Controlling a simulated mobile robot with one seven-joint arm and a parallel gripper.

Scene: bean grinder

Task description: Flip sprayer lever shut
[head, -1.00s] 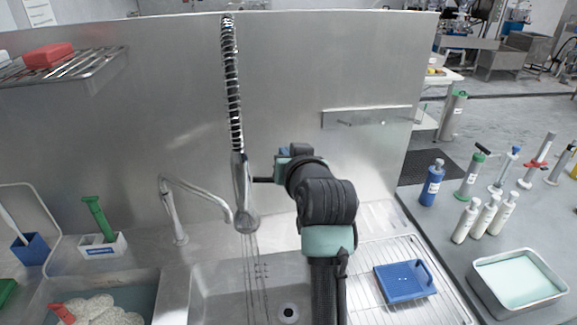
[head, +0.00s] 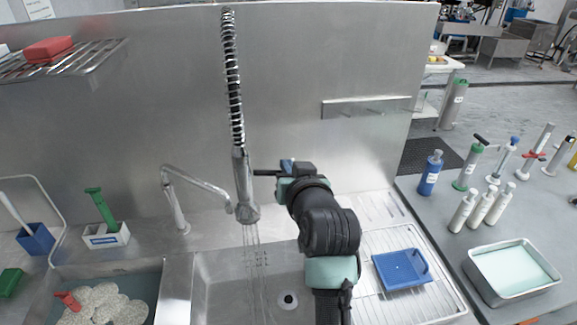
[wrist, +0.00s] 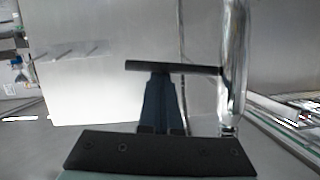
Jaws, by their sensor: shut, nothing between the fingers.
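The chrome sprayer (head: 242,178) hangs on a spring hose above the sink, and thin streams of water (head: 254,262) fall from its head. Its dark lever (head: 264,172) sticks out to the right, about level. My gripper (head: 287,166) is shut and empty, just right of the sprayer by the lever's outer end. In the wrist view, which looks upside down, the lever (wrist: 175,67) runs across the tips of my gripper (wrist: 159,80) and the shiny sprayer (wrist: 234,60) stands at right. I cannot tell whether the tips touch the lever.
A curved faucet (head: 195,183) stands left of the sprayer. The steel back wall (head: 320,60) is behind, with a bar holder (head: 365,107) on it. A blue tray (head: 400,270) lies on the drain rack at right. Bottles stand on the right counter.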

